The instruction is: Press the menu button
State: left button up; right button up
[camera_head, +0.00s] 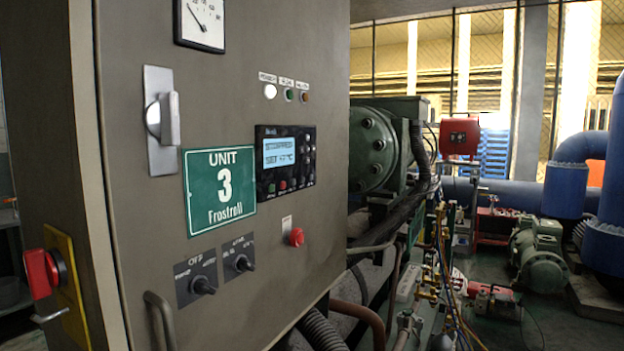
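A black controller (264,190) sits on the grey cabinet door. Its lit blue screen (279,152) reads "STOPPED" above a "SET" temperature line whose value is hard to read. Small buttons run in columns right of the screen and in a row below it, a green one (272,188) and a red one (283,185) among them. Their labels are too small to read, so I cannot tell which is the menu button. Neither of my grippers is in view, and nothing covers the controller.
The cabinet door (240,270) carries a green "UNIT 3 Frostroll" sign (219,188), a latch handle (168,119), two black knobs (238,263), a red button (296,237) and indicator lamps (289,95). A red switch (42,273) projects at left. Pipes and machinery stand right.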

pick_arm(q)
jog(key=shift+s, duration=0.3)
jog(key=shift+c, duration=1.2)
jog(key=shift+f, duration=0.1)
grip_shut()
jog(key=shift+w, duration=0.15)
